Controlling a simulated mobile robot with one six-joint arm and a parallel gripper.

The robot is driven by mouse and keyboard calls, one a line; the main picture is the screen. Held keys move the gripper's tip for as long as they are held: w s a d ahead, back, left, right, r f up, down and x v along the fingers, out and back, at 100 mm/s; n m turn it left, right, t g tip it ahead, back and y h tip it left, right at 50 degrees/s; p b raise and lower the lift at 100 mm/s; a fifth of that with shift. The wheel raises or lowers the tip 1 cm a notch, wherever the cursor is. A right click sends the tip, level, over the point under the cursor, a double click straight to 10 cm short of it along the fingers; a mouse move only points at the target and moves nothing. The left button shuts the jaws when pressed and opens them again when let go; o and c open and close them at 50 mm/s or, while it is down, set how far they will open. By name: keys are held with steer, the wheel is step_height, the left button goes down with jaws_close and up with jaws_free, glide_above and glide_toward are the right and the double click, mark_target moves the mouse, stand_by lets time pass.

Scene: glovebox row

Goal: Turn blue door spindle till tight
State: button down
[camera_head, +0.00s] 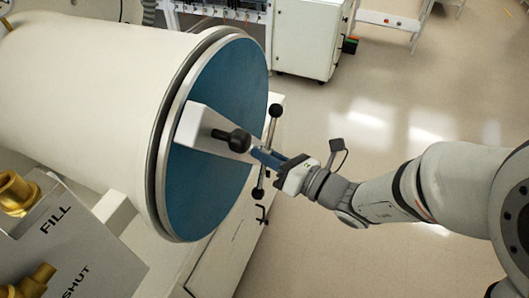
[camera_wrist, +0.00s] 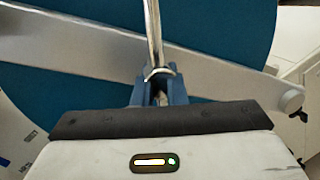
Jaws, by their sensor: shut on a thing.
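The round blue door (camera_head: 215,150) closes the end of a large white cylinder. A pale clamp bar (camera_head: 195,125) crosses it, with a black knob (camera_head: 239,140) on the bar. The spindle's metal handle (camera_head: 271,128) stands near the bar's middle, slightly tilted, with black balls at both ends. My gripper (camera_head: 265,156) reaches in from the right, its blue fingers shut on the spindle handle near its middle. In the wrist view the handle rod (camera_wrist: 153,35) runs up from between the fingers (camera_wrist: 158,88), in front of the bar (camera_wrist: 80,50) and blue door (camera_wrist: 205,20). The fingertips' exact contact is partly hidden.
A grey panel (camera_head: 85,225) marked FILL and SHUT with brass fittings (camera_head: 17,190) stands at the lower left. A small black hook (camera_head: 262,214) is below the handle. A white cabinet (camera_head: 312,38) stands behind. The floor (camera_head: 400,110) at the right is open.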

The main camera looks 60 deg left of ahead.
steer(key=shift+f, duration=0.15)
steer(key=c, duration=1.6)
jaws_free()
steer(key=shift+o, duration=0.4)
steer(key=b+v, duration=0.2)
steer(key=v, duration=0.5)
steer(key=shift+w+d, duration=0.2)
steer(key=shift+d, duration=0.1)
